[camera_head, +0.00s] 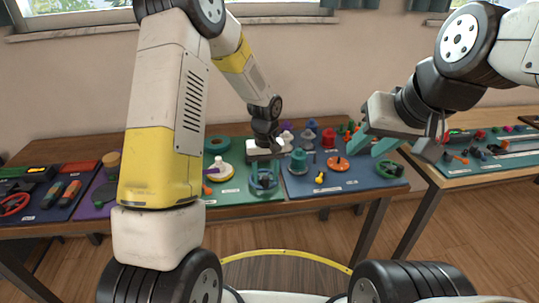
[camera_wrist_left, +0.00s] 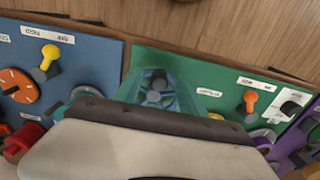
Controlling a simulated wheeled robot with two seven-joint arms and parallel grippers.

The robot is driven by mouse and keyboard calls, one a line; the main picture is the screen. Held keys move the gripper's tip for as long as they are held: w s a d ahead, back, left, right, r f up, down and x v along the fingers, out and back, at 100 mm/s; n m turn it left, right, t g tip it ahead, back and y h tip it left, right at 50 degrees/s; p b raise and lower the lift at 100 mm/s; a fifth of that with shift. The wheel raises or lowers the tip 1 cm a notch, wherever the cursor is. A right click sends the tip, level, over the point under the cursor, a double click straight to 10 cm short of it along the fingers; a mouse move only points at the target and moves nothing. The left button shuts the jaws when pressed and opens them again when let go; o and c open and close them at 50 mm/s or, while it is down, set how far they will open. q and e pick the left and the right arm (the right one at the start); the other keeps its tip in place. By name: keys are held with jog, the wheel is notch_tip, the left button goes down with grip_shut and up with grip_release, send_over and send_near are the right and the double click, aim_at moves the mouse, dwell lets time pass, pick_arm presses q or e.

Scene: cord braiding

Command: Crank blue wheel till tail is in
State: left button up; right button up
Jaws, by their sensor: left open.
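The gripper's body hides the wheel's near side. No cord tail can be made out. My right gripper (camera_head: 379,142) hangs over the right side of the table, its teal fingers apart and nothing between them.
A blue mat (camera_head: 300,188) beside the green one holds an orange disc (camera_head: 338,163), a yellow knob (camera_head: 320,177) and a green ring (camera_head: 389,169). A white spool (camera_head: 219,170) stands left of the wheel. A second table (camera_head: 480,178) with tools is at the right.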

pick_arm(q)
jog(key=shift+f, duration=0.75)
grip_shut()
